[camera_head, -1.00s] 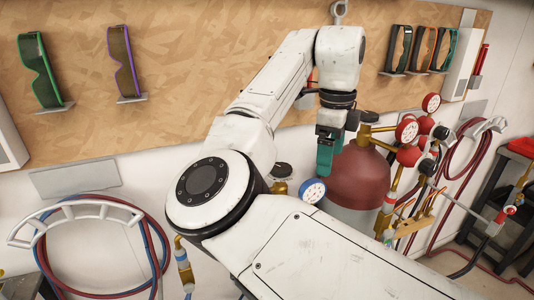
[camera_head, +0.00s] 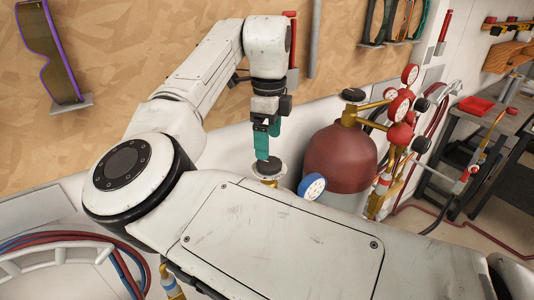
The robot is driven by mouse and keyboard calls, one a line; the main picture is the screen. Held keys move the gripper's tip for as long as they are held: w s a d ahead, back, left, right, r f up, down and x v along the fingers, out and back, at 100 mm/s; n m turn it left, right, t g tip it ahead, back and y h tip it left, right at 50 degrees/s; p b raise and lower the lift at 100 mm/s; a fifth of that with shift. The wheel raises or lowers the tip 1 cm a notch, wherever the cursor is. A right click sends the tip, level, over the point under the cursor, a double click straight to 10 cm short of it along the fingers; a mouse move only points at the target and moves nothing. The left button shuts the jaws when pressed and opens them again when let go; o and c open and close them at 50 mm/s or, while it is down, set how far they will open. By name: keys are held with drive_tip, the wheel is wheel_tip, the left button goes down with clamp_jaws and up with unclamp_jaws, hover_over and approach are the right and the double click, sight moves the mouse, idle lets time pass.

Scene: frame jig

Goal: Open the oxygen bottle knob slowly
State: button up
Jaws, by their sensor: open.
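A second dark knob (camera_head: 353,95) tops the brass valve of the maroon-topped bottle (camera_head: 340,155), to the right of my gripper. A blue-rimmed gauge (camera_head: 312,186) is right of the near knob.
Red gauges (camera_head: 399,107) and brass regulators crowd the right side of the maroon bottle. Hoses (camera_head: 75,240) hang on a white rack at lower left. Safety glasses (camera_head: 50,55) hang on the wooden board. A workbench (camera_head: 490,130) stands at right.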

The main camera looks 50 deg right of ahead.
sight(269, 162)
drive_tip(key=shift+s+f+p, duration=0.1)
drive_tip(key=shift+f+p, duration=0.4)
drive_tip(key=shift+f, duration=2.4)
drive_tip(key=c, duration=1.1)
